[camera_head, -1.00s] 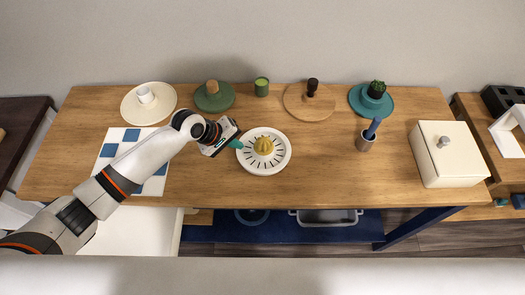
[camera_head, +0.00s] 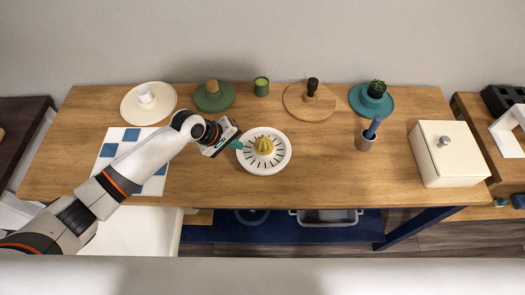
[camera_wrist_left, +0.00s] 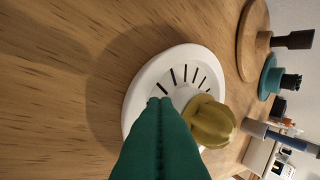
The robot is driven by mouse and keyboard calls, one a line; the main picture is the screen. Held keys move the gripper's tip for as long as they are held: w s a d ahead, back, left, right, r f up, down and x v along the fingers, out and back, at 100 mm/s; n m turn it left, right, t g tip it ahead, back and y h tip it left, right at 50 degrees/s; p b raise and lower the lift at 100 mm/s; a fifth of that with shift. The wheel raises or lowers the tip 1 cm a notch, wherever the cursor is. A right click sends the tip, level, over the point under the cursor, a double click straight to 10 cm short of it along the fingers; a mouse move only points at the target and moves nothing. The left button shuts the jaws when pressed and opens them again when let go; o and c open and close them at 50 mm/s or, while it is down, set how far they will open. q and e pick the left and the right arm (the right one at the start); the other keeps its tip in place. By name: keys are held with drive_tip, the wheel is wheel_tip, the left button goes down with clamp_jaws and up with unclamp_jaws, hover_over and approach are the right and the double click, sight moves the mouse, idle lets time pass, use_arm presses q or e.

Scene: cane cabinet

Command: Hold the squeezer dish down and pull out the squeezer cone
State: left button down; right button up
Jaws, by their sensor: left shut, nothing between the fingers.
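The squeezer dish (camera_head: 281,162) is a white round dish with dark slots, lying on the wooden table. It also shows in the left wrist view (camera_wrist_left: 150,80). The yellow ribbed squeezer cone (camera_head: 264,145) stands in the middle of the dish, and it shows in the left wrist view (camera_wrist_left: 211,122). My left gripper (camera_head: 239,144) has green fingers, shut and empty, at the left rim of the dish. In the left wrist view its fingertips (camera_wrist_left: 160,101) overlap the dish, left of the cone. I cannot tell whether they touch it. My right gripper is not in view.
A blue-and-white checkered board (camera_head: 104,150) lies under my left arm. A cup with a blue handle (camera_head: 366,140) and a cream lidded box (camera_head: 448,165) stand to the right. Plates with objects line the back edge.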

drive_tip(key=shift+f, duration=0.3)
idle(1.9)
